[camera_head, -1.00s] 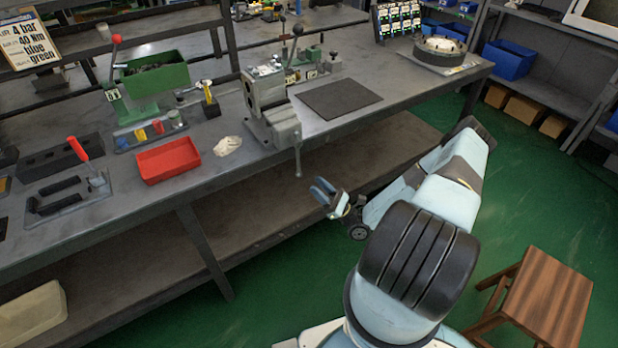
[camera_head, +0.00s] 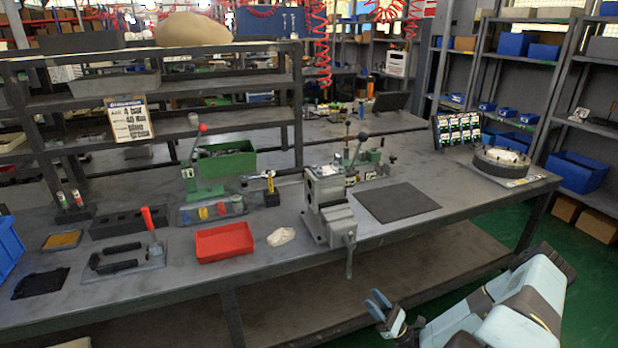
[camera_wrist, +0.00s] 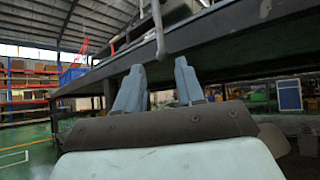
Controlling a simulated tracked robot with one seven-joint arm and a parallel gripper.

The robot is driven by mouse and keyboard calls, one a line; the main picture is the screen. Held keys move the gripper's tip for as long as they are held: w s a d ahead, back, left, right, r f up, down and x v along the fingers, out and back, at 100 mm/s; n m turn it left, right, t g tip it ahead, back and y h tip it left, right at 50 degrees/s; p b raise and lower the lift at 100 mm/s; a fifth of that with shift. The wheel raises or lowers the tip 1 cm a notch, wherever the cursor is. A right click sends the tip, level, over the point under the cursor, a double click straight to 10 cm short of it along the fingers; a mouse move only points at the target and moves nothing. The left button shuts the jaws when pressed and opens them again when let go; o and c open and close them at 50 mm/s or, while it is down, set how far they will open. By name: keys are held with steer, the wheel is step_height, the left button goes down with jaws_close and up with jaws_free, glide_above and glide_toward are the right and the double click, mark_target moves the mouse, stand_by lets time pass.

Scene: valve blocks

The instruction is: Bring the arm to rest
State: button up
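My gripper (camera_head: 381,306) hangs in front of the workbench (camera_head: 180,285), below the level of its top, at the lower right in the head view. My arm is folded behind it to the right. In the wrist view the two fingers of my gripper (camera_wrist: 158,88) stand apart with an empty gap between them. Nothing is held. The underside edge of the bench (camera_wrist: 220,35) passes above the fingers there, and a metal bar hangs down near them.
On the bench are a vise (camera_head: 330,205), a black mat (camera_head: 397,202), a red tray (camera_head: 224,242), a white cloth (camera_head: 281,236), a green bin (camera_head: 226,165) and a round flange (camera_head: 500,163). A lower shelf (camera_head: 400,285) runs under the top. Green floor lies to the right.

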steer(key=s+a+r+n+g+h, duration=0.2)
steer(key=r+n+g+h, duration=0.3)
steer(key=r+n+g, duration=0.7)
steer(key=s+a+r+n+g+h, duration=0.1)
steer(key=s+r+n+g+h, duration=0.1)
steer(key=r+n+g+h, duration=0.75)
steer(key=s+r+n+t+h, duration=0.1)
steer(key=s+r+t+h, duration=0.2)
steer(key=r, duration=1.2)
steer(key=s+r+n+t+h, duration=0.2)
steer(key=s+r+t, duration=0.6)
steer(key=s+r, duration=0.4)
steer(key=shift+s+r+h, duration=0.3)
steer(key=shift+r+h, duration=0.45)
steer(key=shift+r, duration=0.8)
steer(key=shift+a, duration=0.1)
